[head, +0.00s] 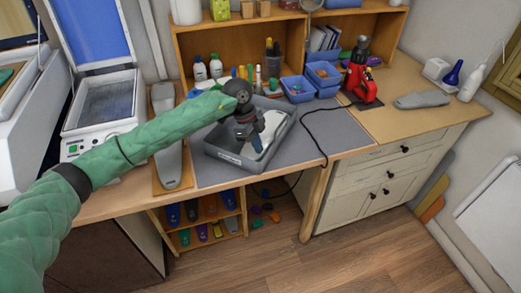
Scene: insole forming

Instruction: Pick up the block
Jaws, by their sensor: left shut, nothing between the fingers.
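My left arm, in a green sleeve, reaches in from the left to a grey tray (228,155) on the workbench. My left gripper (257,143) points down over the inside of the tray; it is shut and empty. A white, flat piece (270,128) lies in the tray just right of the gripper, partly hidden by it. I cannot make out for sure which thing is the block; the gripper and wrist cover part of the tray. My right gripper is not in view.
Blue bins (297,90) and bottles stand behind the tray. A red tool (361,82) stands to the right, its black cable crossing the bench. A long grey form (169,160) lies at left beside an open-lidded machine (100,105). The dark mat (300,148) right of the tray is mostly clear.

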